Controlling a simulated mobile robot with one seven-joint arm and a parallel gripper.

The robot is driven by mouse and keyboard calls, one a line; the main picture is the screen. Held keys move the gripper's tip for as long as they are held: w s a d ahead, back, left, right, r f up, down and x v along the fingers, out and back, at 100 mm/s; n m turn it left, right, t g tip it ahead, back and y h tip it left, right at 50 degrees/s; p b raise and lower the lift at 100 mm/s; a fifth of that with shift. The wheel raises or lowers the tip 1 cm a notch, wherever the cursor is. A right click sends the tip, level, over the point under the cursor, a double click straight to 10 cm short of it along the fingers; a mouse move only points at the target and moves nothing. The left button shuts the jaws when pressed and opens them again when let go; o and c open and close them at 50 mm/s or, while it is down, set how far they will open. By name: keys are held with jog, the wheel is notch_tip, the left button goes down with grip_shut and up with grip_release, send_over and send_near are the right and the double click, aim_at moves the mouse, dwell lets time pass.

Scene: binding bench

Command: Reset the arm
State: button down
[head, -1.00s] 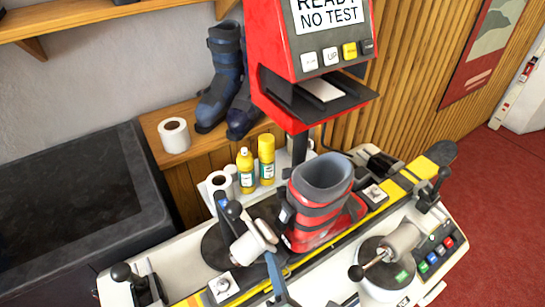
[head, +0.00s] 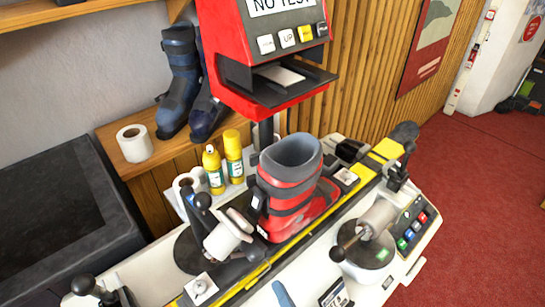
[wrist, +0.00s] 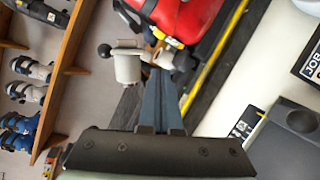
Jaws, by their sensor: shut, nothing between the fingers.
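My gripper shows in the wrist view (wrist: 158,62) as two blue-grey fingers pressed together, with nothing between them. Its blue tip also shows at the bottom edge of the head view (head: 283,294), in front of the bench; the rest of the arm is out of that frame. A red and grey ski boot (head: 290,190) stands upright on the binding bench (head: 125,275), behind my gripper. In the wrist view the red boot (wrist: 190,15) lies beyond the fingertips. The fingers look apart from it.
A clamp with a dark knob (head: 228,232) stands left of the boot, a second clamp (head: 372,225) right of it. A red test unit (head: 220,50) rises behind. Yellow bottles (head: 214,168), a paper roll (head: 134,143) and blue boots (head: 180,80) are behind. Red floor (head: 470,200) is open at right.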

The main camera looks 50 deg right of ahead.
dwell(0.6)
jog(key=w+a+r+m+t+h, duration=0.1)
jog(key=w+a+r+m+t, duration=0.15)
jog(key=w+r+m, duration=0.4)
jog(key=w+a+r+m+t, duration=0.1)
jog(key=w+a+r+m, duration=0.25)
jog(key=r, duration=0.65)
jog(key=w+a+r+m+t+h, duration=0.1)
jog(key=w+a+r+m+t, duration=0.15)
jog(key=w+r+m, duration=0.5)
jog(key=s+a+r+t+y, duration=0.2)
jog(key=a+r+y, duration=0.1)
jog(key=r, duration=0.7)
jog(key=s+a+r+t+y, duration=0.2)
jog(key=a+r, duration=0.3)
jog(key=r, duration=0.4)
jog(key=s+a+r+t+y, duration=0.2)
jog(key=a+r+y, duration=0.2)
jog(key=r, duration=0.6)
jog(key=shift+a+r+t, duration=0.3)
jog(key=shift+a+t, duration=0.1)
